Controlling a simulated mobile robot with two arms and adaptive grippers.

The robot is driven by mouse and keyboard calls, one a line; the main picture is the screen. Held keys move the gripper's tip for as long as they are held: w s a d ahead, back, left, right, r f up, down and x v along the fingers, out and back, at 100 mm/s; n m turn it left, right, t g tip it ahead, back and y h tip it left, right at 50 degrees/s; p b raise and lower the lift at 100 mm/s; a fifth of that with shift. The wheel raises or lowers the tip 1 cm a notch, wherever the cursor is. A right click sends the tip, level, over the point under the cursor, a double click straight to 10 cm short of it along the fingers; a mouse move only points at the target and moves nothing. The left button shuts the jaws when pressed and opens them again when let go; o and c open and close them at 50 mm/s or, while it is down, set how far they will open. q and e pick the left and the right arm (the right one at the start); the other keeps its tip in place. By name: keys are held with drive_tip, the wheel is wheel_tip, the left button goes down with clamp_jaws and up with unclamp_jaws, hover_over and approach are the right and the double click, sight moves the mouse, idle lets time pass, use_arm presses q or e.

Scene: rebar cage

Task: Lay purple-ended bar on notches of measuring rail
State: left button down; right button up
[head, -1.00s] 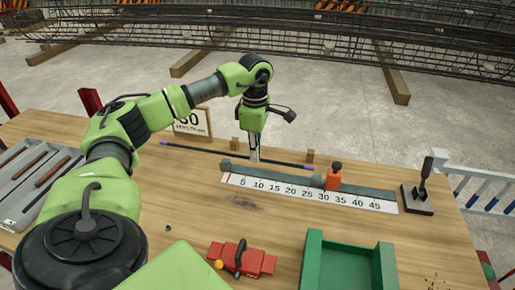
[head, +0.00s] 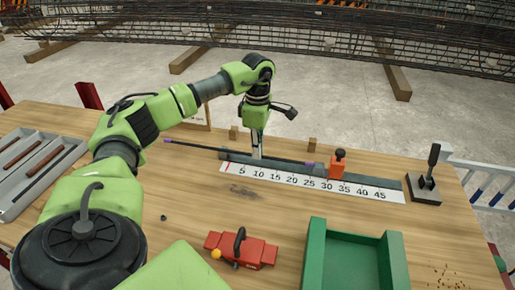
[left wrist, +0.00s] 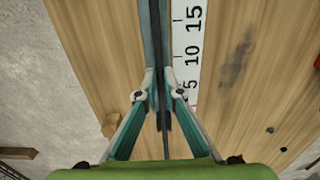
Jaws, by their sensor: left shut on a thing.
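The purple-ended bar (head: 195,146) is long, thin and dark. My left gripper (head: 257,155) is shut on it near its middle and holds it roughly level. The bar runs along the back of the dark measuring rail (head: 385,181), with its left end sticking out past the rail's left end. In the head view I cannot tell whether it touches the notches. In the left wrist view, the fingers (left wrist: 160,95) close around the bar, close beside the number scale (left wrist: 187,50). My right gripper is not in view.
An orange stop block (head: 338,164) stands on the rail. Two small wooden blocks (head: 312,145) stand behind it. A black-handled device (head: 426,180) is at the right, a red tool (head: 241,250) and green tray (head: 312,260) in front, and a grey tray (head: 60,172) at left.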

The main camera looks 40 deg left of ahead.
use_arm(q)
drive_tip(key=c, duration=2.2)
unclamp_jaws()
drive_tip(key=shift+o, duration=0.2)
wheel_tip(320, 180, up, 12)
